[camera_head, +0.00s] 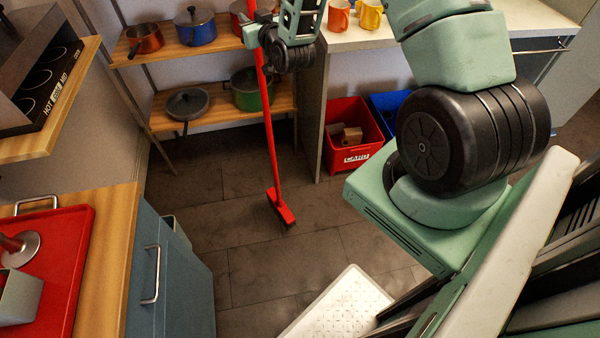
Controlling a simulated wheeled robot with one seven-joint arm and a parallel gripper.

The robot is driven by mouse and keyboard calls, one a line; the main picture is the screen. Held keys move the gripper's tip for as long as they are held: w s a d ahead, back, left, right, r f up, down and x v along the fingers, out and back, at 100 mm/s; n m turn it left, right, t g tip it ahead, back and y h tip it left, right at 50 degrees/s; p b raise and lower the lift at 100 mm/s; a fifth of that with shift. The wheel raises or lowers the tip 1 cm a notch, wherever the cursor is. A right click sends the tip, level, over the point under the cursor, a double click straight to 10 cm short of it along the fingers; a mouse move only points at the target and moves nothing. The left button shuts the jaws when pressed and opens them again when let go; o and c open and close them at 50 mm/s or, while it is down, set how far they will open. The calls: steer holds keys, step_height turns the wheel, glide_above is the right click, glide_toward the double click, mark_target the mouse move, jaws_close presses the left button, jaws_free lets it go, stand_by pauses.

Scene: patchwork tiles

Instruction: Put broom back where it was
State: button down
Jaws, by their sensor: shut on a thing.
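A red broom (268,135) stands nearly upright in the middle of the view, its red head (281,207) low over or on the dark tiled floor; I cannot tell if it touches. My gripper (262,36) is at the upper part of the broom's handle, near the top of the picture, and is shut on it. The fingertips are small and partly hidden by my wrist. The top of the handle runs up towards the picture's edge.
Wooden shelves (205,128) with pots stand behind the broom. A red crate (353,133) and a blue crate (392,112) sit under a counter (365,38) holding mugs. A blue cabinet (175,280) and red tray (68,235) are at left. Floor (215,230) around the broom is clear.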

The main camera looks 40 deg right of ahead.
steer(key=s+d+f+m+g+h+b, duration=0.1)
steer(key=d+m+h+b, duration=0.3)
steer(key=d, duration=1.7)
steer(key=shift+d+f+g+h+b, duration=0.3)
steer(key=shift+f+g+h+b, duration=0.2)
steer(key=shift+h+b, duration=0.4)
steer(key=shift+f+p, duration=0.2)
steer(key=shift+p, duration=0.2)
